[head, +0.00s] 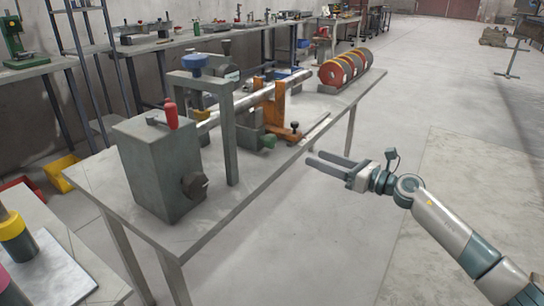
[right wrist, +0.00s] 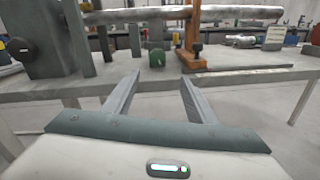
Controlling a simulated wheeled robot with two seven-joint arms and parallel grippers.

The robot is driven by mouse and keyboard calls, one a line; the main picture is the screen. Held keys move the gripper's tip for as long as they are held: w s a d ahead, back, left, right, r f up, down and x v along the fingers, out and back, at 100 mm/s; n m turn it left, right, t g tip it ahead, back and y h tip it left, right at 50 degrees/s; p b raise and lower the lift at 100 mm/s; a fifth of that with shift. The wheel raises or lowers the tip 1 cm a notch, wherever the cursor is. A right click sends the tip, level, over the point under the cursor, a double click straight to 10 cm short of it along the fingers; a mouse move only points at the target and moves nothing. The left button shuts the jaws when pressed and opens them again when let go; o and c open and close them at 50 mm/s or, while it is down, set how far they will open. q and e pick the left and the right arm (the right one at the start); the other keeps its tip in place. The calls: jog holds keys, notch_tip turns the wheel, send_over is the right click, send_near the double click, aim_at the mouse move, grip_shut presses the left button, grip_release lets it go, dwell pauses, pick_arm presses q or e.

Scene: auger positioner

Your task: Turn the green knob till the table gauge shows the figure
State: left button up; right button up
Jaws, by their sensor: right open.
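The green knob (head: 268,141) sits low on the near side of the machine on the grey workbench (head: 246,196). In the right wrist view the green knob (right wrist: 156,58) shows just beyond and between my fingertips. My right gripper (head: 314,157) is open and empty, off the bench's right edge and apart from the knob. Its two fingers also show in the right wrist view (right wrist: 159,75), spread and pointing towards the bench. A small pale-faced part (head: 232,76) on the machine may be the gauge; I cannot read any figure. My left gripper is not in view.
A grey box with a red-handled lever (head: 170,115) stands at the bench's near end. A metal bar (head: 255,95) runs along the machine beside an orange bracket (head: 281,105). Red-rimmed discs (head: 345,68) stand at the far end.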

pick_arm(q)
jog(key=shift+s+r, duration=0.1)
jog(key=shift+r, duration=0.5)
pick_arm(e)
jog(key=shift+s+a+r+n, duration=0.1)
jog(key=shift+s+r+n, duration=0.05)
jog(key=shift+r+n, duration=0.2)
send_near(274, 142)
jog(key=x, duration=0.2)
jog(key=b+x, duration=0.1)
jog(key=x, duration=0.6)
jog(key=shift+w+a+f, duration=0.15)
jog(key=shift+w+a, duration=0.05)
jog(key=shift+w, duration=0.15)
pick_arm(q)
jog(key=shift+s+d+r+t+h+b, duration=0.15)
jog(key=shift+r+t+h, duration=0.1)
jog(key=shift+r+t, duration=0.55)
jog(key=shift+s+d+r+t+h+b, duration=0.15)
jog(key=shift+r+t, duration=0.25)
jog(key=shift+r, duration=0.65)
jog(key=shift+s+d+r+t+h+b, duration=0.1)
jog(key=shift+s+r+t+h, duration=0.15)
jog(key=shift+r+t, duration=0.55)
pick_arm(e)
jog(key=shift+w+a, duration=0.4)
jog(key=shift+a, duration=0.1)
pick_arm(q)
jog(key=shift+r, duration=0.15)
